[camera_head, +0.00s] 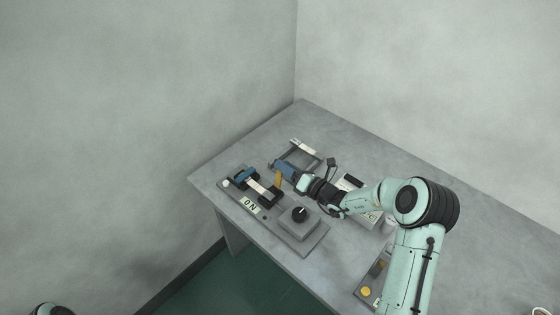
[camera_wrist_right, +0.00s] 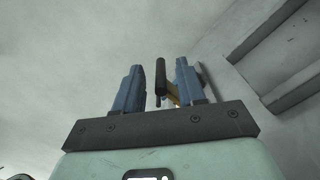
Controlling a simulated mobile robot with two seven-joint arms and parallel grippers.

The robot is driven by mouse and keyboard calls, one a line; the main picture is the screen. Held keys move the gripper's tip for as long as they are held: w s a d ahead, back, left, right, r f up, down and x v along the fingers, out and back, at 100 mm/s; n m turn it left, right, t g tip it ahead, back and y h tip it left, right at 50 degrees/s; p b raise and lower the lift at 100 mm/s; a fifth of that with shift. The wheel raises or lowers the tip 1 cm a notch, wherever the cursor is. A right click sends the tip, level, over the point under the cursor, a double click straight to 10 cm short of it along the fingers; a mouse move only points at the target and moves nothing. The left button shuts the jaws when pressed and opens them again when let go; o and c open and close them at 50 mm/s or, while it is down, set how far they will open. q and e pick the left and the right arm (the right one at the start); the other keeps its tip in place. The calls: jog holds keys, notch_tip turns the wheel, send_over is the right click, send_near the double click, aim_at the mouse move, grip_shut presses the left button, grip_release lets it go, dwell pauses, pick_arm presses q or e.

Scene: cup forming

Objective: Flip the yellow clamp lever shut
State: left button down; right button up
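The yellow clamp lever (camera_head: 277,179) stands raised at the right end of the clamp on the dark panel, at the left of the table. In the right wrist view, part of a yellow piece (camera_wrist_right: 173,93) and a black bar (camera_wrist_right: 160,78) show between the fingers. My right gripper (camera_head: 279,166) has blue fingers and hovers just beside and behind the lever in the head view. In the right wrist view its two fingers (camera_wrist_right: 160,85) stand apart, with visible gaps beside the bar. I cannot tell whether a finger touches the lever. My left gripper is out of view.
The dark panel (camera_head: 314,243) also carries an ON label (camera_head: 250,204) and a black knob (camera_head: 300,214). A frame with a white strip (camera_head: 303,147) lies behind the gripper. A yellow button (camera_head: 366,291) sits near the front edge. The far right tabletop (camera_head: 480,235) is clear.

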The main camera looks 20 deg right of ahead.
jog(key=shift+x, duration=1.45)
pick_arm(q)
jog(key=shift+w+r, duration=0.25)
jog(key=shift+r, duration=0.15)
